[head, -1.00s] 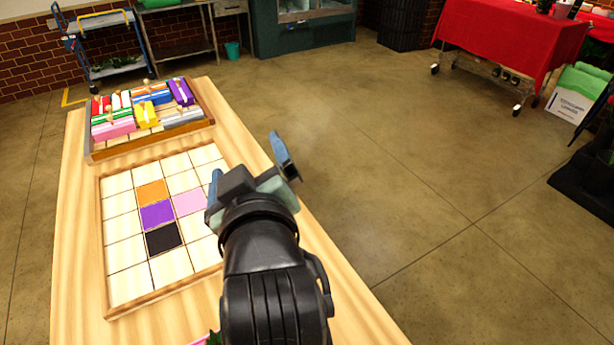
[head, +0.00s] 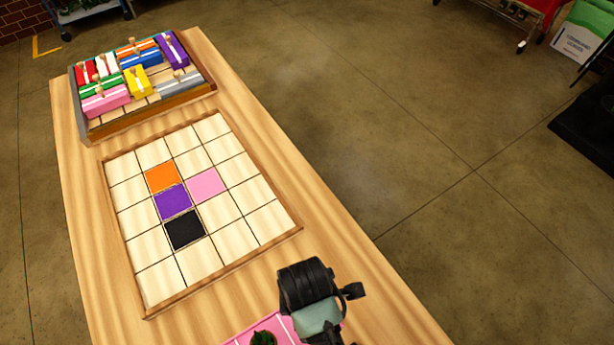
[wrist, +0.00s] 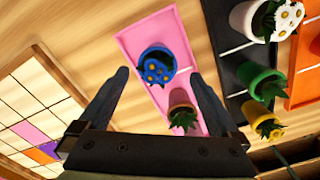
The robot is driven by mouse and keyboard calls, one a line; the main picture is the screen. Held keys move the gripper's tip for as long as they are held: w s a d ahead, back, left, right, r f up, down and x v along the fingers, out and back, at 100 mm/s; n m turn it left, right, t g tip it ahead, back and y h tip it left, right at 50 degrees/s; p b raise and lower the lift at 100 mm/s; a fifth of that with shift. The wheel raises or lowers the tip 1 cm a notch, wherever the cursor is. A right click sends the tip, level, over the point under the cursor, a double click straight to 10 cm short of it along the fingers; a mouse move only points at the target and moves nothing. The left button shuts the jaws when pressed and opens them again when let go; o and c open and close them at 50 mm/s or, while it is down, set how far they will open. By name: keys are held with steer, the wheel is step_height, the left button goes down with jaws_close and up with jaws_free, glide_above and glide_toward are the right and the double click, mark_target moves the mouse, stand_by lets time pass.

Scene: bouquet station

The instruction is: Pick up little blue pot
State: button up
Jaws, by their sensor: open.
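The little blue pot (wrist: 158,56), with blue flowers in it, stands on a pink tray (wrist: 128,38) in the wrist view. My gripper (wrist: 158,82) is open, its two fingers apart on either side of the view, with the blue pot between and beyond the fingertips. Nothing is held. In the head view my gripper (head: 318,322) is at the bottom edge, mostly cut off beside the pink tray (head: 240,338); its fingertips and the blue pot cannot be made out there.
A brown pot (wrist: 182,100) with a green plant stands near the right finger on the pink tray. A tile grid board (head: 290,228) and a block box (head: 150,118) lie beyond.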

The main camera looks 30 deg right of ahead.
steer(key=shift+w+d+f+p, duration=0.1)
steer(key=shift+f+p, duration=0.2)
steer(key=shift+f, duration=1.1)
steer(key=shift+d+f+p, duration=0.1)
steer(key=shift+f+p, duration=0.15)
steer(key=shift+f, duration=1.1)
jaws_close()
